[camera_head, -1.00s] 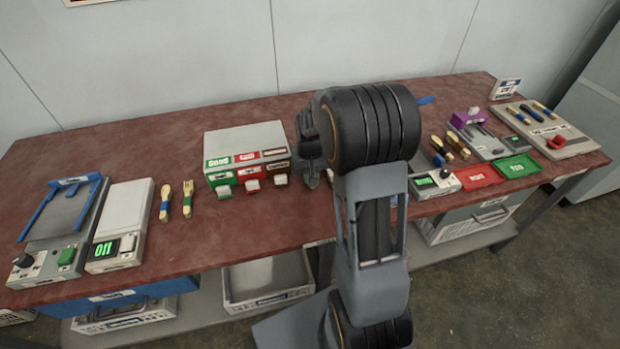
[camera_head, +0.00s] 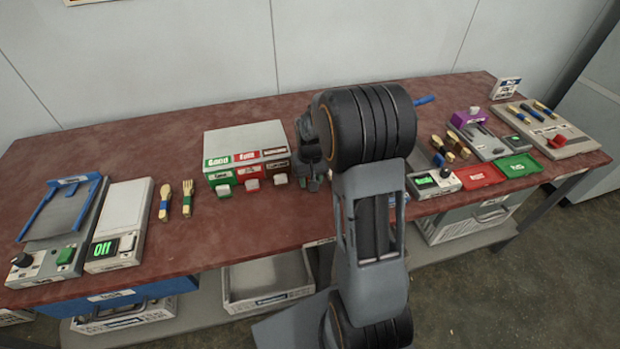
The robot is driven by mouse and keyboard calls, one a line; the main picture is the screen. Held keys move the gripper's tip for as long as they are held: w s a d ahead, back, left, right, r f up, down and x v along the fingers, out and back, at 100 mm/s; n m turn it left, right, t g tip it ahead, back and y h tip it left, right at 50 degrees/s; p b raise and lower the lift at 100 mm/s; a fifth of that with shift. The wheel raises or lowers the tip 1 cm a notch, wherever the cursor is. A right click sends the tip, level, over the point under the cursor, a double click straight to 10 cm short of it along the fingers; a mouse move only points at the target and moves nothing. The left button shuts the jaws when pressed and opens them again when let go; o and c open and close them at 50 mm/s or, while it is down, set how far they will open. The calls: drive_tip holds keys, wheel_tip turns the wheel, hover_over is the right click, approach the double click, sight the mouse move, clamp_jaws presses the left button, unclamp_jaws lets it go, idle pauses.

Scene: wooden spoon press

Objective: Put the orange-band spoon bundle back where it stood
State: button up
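My gripper (camera_head: 313,182) is a dark shape just right of the white dispenser-like box, low over the table. My arm's large black joint covers part of it. I cannot see whether its fingers are apart or hold anything. I cannot pick out an orange-band spoon bundle. Several small wooden pieces with dark bands (camera_head: 451,146) lie right of my arm, too small to tell their band colour.
The white box (camera_head: 245,146) has green, red and brown labels. A blue-framed device (camera_head: 70,215) and a white scale (camera_head: 124,215) stand at the left. Red (camera_head: 480,174) and green (camera_head: 518,165) trays and a pale board (camera_head: 568,141) are at right. The red tabletop (camera_head: 225,235) is clear at front centre.

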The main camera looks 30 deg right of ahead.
wheel_tip(320, 180, up, 11)
drive_tip(key=p, duration=0.1)
drive_tip(key=s+a+r+n+t, duration=0.1)
drive_tip(key=s+a, duration=0.4)
drive_tip(key=s, duration=0.3)
drive_tip(key=s+a+r+n+t, duration=0.1)
drive_tip(key=s+a, duration=0.3)
drive_tip(key=s, duration=0.4)
drive_tip(key=shift+a+r+t, duration=0.35)
drive_tip(key=shift+r+t, duration=0.05)
drive_tip(key=shift+t, duration=0.2)
